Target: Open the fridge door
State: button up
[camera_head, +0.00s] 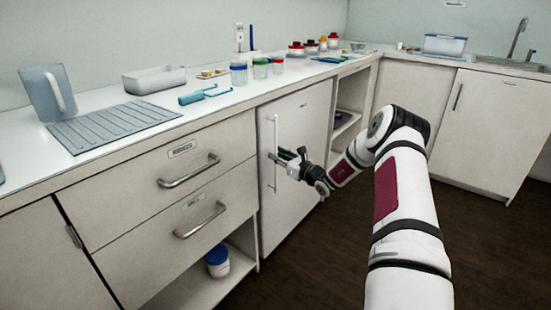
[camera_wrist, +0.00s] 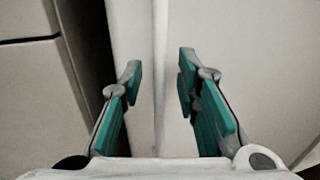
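The fridge door (camera_head: 302,198) is a plain white front under the counter, to the right of the drawers, and looks shut. Its long vertical white handle (camera_head: 275,124) runs along the door's left side. My gripper (camera_head: 279,157) is at about the middle of the handle. In the wrist view, my gripper (camera_wrist: 160,82) is open, with one green-padded finger on each side of the pale vertical handle (camera_wrist: 160,60). Gaps show between the handle and both fingers. The fridge door also shows on the right of the wrist view (camera_wrist: 265,75).
Drawers with metal handles (camera_head: 190,172) stand left of the fridge, above an open shelf with a blue-lidded tub (camera_head: 217,262). Open shelves (camera_head: 346,125) are to its right. Jars, a jug (camera_head: 48,94) and a tray stand on the counter. The dark floor (camera_head: 325,255) before the fridge is clear.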

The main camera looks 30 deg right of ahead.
jog(key=shift+w+a, duration=0.1)
jog(key=shift+w, duration=0.7)
jog(key=shift+c, duration=0.5)
grip_shut()
jog(key=shift+s, duration=0.1)
